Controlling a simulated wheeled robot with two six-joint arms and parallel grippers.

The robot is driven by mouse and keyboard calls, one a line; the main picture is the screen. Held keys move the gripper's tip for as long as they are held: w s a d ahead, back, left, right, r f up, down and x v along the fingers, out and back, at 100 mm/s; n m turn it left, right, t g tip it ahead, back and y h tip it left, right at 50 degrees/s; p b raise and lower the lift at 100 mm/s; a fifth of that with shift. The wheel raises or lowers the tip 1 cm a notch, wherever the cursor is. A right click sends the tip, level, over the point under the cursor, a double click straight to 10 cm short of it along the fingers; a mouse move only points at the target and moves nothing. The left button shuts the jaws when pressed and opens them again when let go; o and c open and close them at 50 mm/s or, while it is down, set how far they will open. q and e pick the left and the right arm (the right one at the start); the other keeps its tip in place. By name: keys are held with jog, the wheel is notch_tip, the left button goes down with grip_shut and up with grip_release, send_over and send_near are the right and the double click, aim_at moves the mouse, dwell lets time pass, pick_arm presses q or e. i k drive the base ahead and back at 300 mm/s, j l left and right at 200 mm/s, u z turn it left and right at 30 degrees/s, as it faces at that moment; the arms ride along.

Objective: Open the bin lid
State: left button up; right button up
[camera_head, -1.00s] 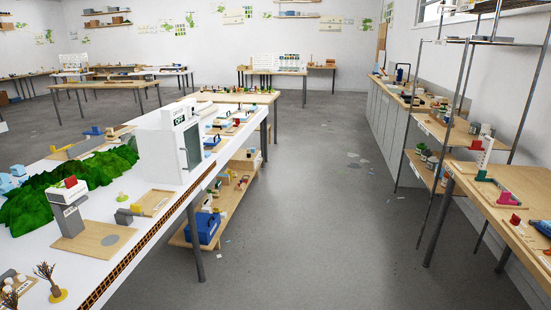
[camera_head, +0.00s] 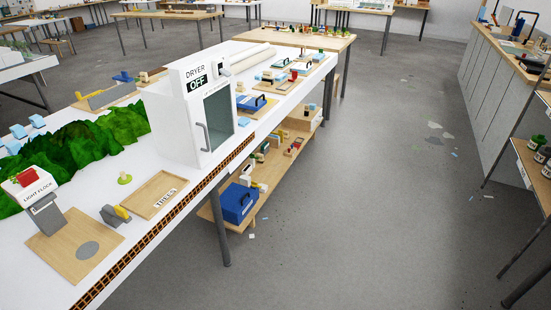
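I cannot tell for certain which thing is the bin. A blue box (camera_head: 239,203) with a white label and a dark handle on top stands on the lower wooden shelf under the white table, and its top looks closed. A smaller blue item (camera_head: 252,103) with a dark handle lies on the white table behind the dryer. Neither of my grippers is in view.
The white table (camera_head: 100,215) runs along the left, holding a white dryer (camera_head: 175,120) marked OFF, green model hills (camera_head: 90,140) and a light flock dispenser (camera_head: 45,210). Grey floor (camera_head: 370,200) is open in the middle. Shelving and cabinets (camera_head: 495,110) stand at right.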

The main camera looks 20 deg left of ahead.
aim_at(235, 196)
jog(key=i+u, duration=0.15)
jog(key=i, duration=0.25)
jog(key=i+l+u, duration=0.15)
jog(key=i, duration=0.3)
jog(key=i+l+u, duration=0.15)
jog(key=i, duration=0.25)
jog(key=i+l+u, duration=0.15)
jog(key=i, duration=0.25)
